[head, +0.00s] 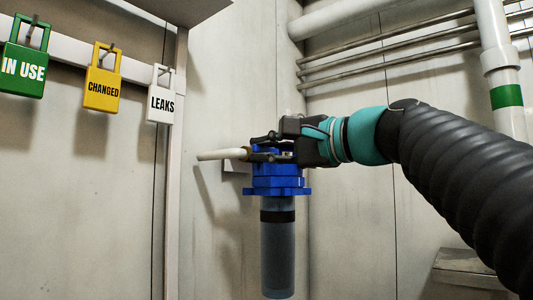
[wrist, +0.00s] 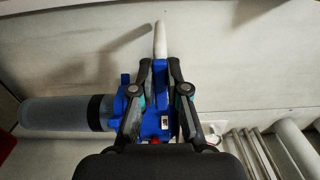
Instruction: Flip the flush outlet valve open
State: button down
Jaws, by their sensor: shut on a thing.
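A blue filter head (head: 275,182) with a clear grey bowl (head: 277,245) hanging below it stands out from the pale wall. A white pipe (head: 222,154) leaves its upper part to the left. My gripper (head: 258,147) reaches in from the right at the top of the head. In the wrist view, its fingers (wrist: 157,72) lie on both sides of a narrow blue part (wrist: 160,76), shut on it, with the white pipe (wrist: 159,40) running out beyond the tips. A small red part (wrist: 178,141) shows near the palm. I cannot clearly make out a separate flush valve handle.
Green (head: 24,67), yellow (head: 102,88) and white (head: 161,104) tags hang on hooks at the left. Metal pipes (head: 400,42) and a white pipe with a green band (head: 505,97) are at the right. A grey ledge (head: 462,266) is low right.

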jog(key=shift+f, duration=0.1)
dwell(0.4)
jog(key=c, duration=1.4)
grip_release()
jog(key=shift+c, duration=0.2)
jog(key=shift+s+d, duration=0.3)
jog(key=shift+d, duration=0.15)
jog(key=v, duration=1.1)
jog(key=shift+a, duration=0.1)
